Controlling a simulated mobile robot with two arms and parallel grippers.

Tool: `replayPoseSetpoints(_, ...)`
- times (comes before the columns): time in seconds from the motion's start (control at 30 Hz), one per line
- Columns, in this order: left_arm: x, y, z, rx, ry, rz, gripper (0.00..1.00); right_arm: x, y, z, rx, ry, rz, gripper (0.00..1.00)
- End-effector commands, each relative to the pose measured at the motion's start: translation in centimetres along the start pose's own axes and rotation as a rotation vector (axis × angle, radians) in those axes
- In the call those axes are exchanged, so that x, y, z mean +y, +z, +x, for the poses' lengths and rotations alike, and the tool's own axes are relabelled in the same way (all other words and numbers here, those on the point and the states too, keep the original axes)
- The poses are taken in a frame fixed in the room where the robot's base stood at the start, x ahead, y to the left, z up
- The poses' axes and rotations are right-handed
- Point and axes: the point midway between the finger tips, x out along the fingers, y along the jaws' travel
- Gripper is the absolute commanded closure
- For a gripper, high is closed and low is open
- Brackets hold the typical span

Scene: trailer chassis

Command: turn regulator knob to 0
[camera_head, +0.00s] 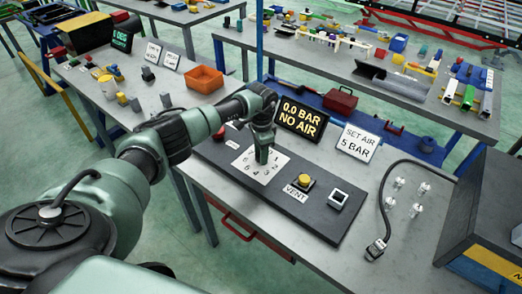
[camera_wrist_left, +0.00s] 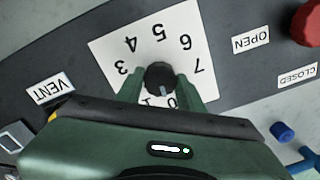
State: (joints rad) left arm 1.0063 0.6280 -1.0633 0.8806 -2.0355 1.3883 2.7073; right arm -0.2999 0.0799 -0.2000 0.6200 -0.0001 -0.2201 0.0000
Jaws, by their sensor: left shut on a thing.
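The dark regulator knob (camera_wrist_left: 158,76) sits in the middle of a white dial plate (camera_wrist_left: 105,48) with numbers around it. A pale mark on the knob's lower side points close to the 0, with the 1 beside it; the exact alignment is hard to tell. My left gripper (camera_wrist_left: 160,88) is shut on the knob, one green finger on each side. In the head view my left gripper (camera_head: 262,158) reaches down onto the dial plate (camera_head: 272,172) and hides the knob. My right gripper is not in view.
The dark panel (camera_head: 225,165) also carries a yellow button by the VENT label (camera_head: 296,191) and a red knob (camera_wrist_left: 308,24) near OPEN and CLOSED labels. A display (camera_head: 300,118) reads 0.0 BAR NO AIR. A sign (camera_head: 357,143) reads SET AIR 5 BAR. A hose (camera_head: 384,205) lies right.

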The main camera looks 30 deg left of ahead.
Motion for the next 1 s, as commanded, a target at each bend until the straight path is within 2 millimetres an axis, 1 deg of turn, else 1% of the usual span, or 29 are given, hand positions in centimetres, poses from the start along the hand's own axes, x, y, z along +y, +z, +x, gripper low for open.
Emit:
replayPoseSetpoints(0.03, -0.27, -0.10, -0.40, 0.004, -0.006, -0.019, 1.00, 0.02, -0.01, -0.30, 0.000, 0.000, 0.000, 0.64)
replayPoseSetpoints(0.3, -0.26, -0.12, -0.29, 0.003, -0.006, -0.077, 1.00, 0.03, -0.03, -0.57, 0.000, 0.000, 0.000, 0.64)
replayPoseSetpoints(0.7, -0.26, -0.12, -0.26, 0.003, -0.006, -0.083, 1.00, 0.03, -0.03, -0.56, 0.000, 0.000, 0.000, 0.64)
replayPoseSetpoints(0.73, -0.26, -0.12, -0.26, 0.003, -0.006, -0.083, 0.60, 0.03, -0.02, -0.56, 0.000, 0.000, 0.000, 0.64)
replayPoseSetpoints(0.77, -0.26, -0.12, -0.26, 0.003, -0.005, -0.083, 0.51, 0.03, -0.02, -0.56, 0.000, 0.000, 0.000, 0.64)
replayPoseSetpoints(0.8, -0.25, -0.11, -0.25, 0.003, -0.005, -0.083, 0.41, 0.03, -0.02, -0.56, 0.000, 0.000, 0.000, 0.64)
replayPoseSetpoints(1.0, -0.12, -0.06, -0.12, 0.000, -0.003, -0.081, 0.41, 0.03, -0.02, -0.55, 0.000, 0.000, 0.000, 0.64)
